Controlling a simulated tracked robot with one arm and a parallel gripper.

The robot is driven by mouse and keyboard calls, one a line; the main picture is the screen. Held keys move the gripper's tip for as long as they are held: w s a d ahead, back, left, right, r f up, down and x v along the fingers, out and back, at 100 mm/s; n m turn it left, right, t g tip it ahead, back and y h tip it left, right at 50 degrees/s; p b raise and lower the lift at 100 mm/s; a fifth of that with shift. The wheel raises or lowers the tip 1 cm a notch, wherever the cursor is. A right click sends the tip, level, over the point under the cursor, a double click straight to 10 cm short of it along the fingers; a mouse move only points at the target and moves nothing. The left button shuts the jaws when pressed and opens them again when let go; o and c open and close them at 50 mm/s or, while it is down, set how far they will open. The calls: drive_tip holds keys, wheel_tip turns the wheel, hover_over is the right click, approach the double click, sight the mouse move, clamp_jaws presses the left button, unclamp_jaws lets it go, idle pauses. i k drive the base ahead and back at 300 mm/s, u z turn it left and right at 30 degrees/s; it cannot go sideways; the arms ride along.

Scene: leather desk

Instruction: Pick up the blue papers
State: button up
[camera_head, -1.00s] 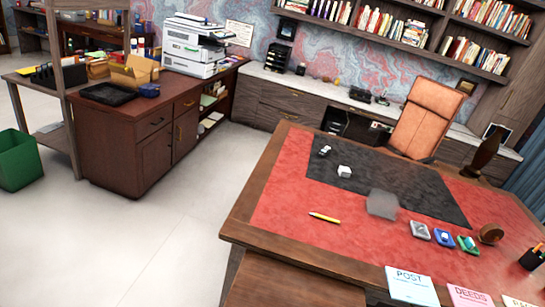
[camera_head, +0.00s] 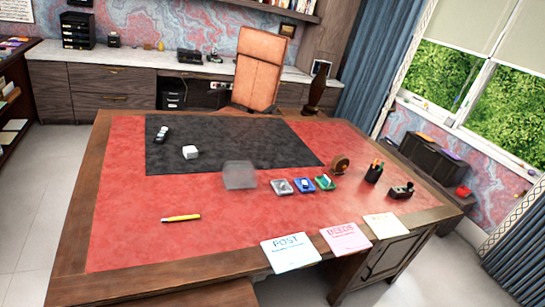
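A pale blue-white sheet marked POST (camera_head: 290,253) lies at the front edge of the desk. A small blue item (camera_head: 304,185) with something white on it sits near the middle of the red desktop, between a grey one (camera_head: 282,187) and a green one (camera_head: 325,182). I cannot tell whether either blue thing is the blue papers. My gripper is not in view.
The leather desk (camera_head: 130,225) holds a grey translucent box (camera_head: 239,174), a yellow pencil (camera_head: 181,218), a white cube (camera_head: 190,152), a pink DEEDS sheet (camera_head: 345,238) and a pen cup (camera_head: 374,172). An orange chair (camera_head: 260,65) stands behind it. Floor is clear at left.

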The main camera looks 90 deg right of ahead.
sight(287, 253)
drive_tip(key=z, duration=1.35)
drive_tip(key=i, duration=0.65)
drive_tip(key=u, duration=0.05)
drive_tip(key=k, duration=0.6)
drive_tip(key=z, duration=0.15)
